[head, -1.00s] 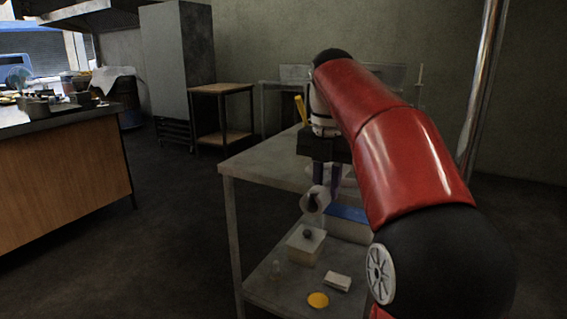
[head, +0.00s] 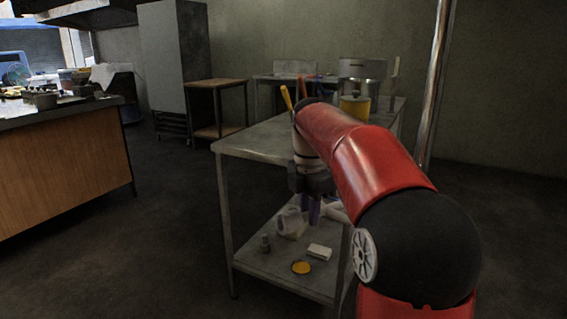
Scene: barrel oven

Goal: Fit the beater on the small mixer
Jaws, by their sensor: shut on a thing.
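My gripper (head: 313,218) hangs below my red arm, fingers down, at the front side of a metal table (head: 248,146), above its lower shelf. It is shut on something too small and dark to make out. No beater can be told apart in this view. A pale machine (head: 362,70) with a yellow container (head: 354,107) below its head stands toward the far end of the table top. It looks like the small mixer, but its beater fitting cannot be made out. My arm hides part of the table top.
Yellow utensils (head: 286,97) stand behind my arm. A metal pole (head: 436,85) rises at right. Floor at left is clear.

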